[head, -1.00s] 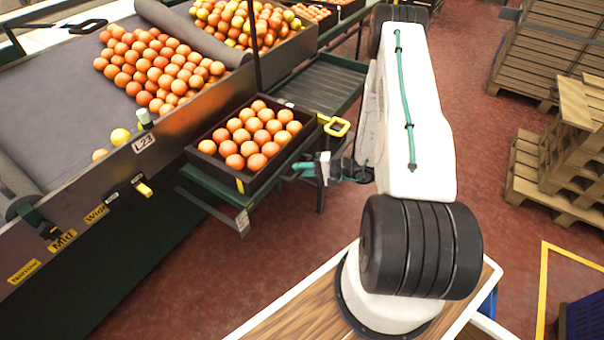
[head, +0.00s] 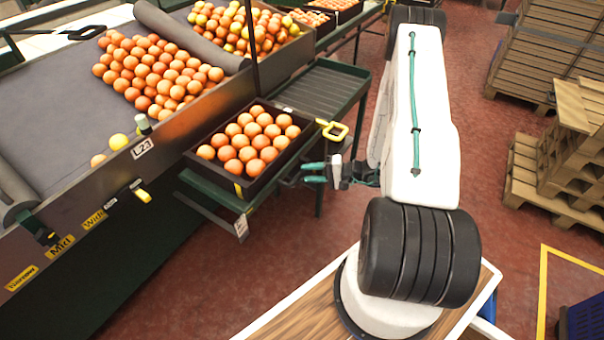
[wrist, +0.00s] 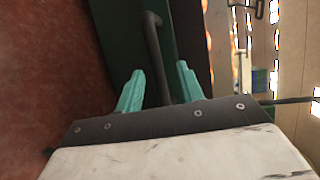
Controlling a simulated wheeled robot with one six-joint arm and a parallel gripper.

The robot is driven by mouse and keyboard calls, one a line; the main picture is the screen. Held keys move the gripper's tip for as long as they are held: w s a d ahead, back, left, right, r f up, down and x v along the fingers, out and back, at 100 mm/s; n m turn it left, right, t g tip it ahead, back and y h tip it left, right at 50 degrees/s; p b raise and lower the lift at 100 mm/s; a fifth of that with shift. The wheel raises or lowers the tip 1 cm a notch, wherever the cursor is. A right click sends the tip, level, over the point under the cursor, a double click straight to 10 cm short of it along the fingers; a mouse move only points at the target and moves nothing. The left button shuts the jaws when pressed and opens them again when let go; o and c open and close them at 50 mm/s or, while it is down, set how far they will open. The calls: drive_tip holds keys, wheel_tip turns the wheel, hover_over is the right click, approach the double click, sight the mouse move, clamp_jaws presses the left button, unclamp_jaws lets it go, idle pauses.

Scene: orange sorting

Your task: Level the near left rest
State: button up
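The near rest is a green frame (head: 212,203) beside the sorting table, bearing a dark crate (head: 252,187) of oranges (head: 248,138). I cannot tell for sure whether the rest is level. My gripper (head: 313,172) is at the right side of this rest, below the crate's yellow handle (head: 333,130), its teal fingers pointing left. In the wrist view, my gripper (wrist: 159,68) is open, and a dark bent bar (wrist: 153,38) runs in between its two fingers. I cannot tell whether the fingers touch the bar.
An empty green rest (head: 320,88) stands behind the crate. The sorting table (head: 60,105) with piled oranges is on the left. Wooden pallets (head: 565,150) stand at the right. Red floor (head: 490,150) is open between pallets and arm.

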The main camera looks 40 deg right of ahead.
drive_tip(key=v, duration=0.3)
drive_tip(key=shift+s+d+r, duration=0.1)
drive_tip(key=shift+s+d, duration=0.15)
drive_tip(key=shift+s, duration=0.05)
idle(0.3)
drive_tip(key=s+a+r+n+g+h, duration=0.3)
drive_tip(key=s+a+r, duration=0.4)
drive_tip(key=r, duration=0.7)
drive_tip(key=s+a+r+n+g+h, duration=0.3)
drive_tip(key=s+a+r, duration=0.4)
drive_tip(key=r, duration=0.7)
drive_tip(key=s+a+r+n+g+h, duration=0.4)
drive_tip(key=s+a+r, duration=0.3)
drive_tip(key=r, duration=0.7)
drive_tip(key=shift+s+a+h, duration=0.3)
drive_tip(key=shift+s+a, duration=0.1)
drive_tip(key=shift+s, duration=0.05)
